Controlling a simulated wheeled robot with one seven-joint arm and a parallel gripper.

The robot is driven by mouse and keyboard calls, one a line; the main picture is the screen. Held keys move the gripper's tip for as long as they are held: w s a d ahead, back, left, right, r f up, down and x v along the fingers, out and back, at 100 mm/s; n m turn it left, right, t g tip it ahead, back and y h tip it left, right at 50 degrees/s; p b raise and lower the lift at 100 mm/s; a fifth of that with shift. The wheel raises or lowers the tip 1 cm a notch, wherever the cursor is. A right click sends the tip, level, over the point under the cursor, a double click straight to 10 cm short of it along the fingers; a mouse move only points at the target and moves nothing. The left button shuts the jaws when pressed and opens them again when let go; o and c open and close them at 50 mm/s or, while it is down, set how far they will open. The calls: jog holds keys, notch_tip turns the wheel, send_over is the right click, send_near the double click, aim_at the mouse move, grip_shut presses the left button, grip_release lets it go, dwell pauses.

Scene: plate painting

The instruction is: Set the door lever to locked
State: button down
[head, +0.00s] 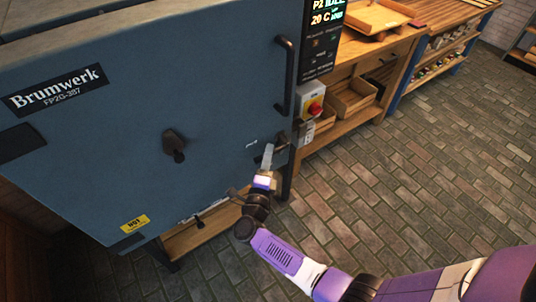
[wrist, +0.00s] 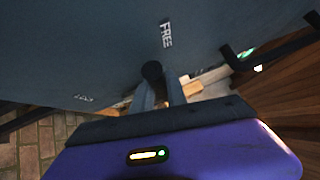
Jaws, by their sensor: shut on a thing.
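The blue oven door (head: 120,110) with a Brumwerk plate fills the left of the head view. My gripper (head: 268,152) is at the door's lower right edge. In the wrist view the dark round end of the door lever (wrist: 152,70) sits between the fingertips of my gripper (wrist: 157,85), which is shut on it. A FREE label (wrist: 166,34) is on the door just beyond the lever. A second small label (wrist: 83,97) lies to the left, too small to read. Most of the lever is hidden by my fingers in the head view.
A black upright door handle (head: 286,76) is above my gripper. A wooden workbench (head: 375,50) runs along the back. The brick floor (head: 420,140) to the right is clear.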

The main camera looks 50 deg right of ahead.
jog(key=shift+f, duration=0.1)
jog(key=f+n+b, duration=0.1)
jog(key=b, duration=0.3)
jog(key=shift+f+t+h, duration=0.35)
jog(key=shift+t+h, duration=0.05)
jog(key=s+d+f+n+t+y+b, duration=0.1)
jog(key=d+f+n+t+y+b, duration=0.2)
jog(key=n+t+y+b, duration=0.5)
jog(key=s+d+f+n+t+y+b, duration=0.1)
jog(key=d+f+n+t+y+b, duration=0.2)
jog(key=n+b, duration=1.8)
jog(key=shift+d+n+t+y+b, duration=0.35)
jog(key=shift+d+t+y, duration=0.4)
jog(key=shift+t+y, duration=1.9)
jog(key=shift+s+d+n+t, duration=0.1)
jog(key=shift+d+n+t, duration=0.05)
jog(key=shift+n+t, duration=0.2)
jog(key=c, duration=1.3)
grip_release()
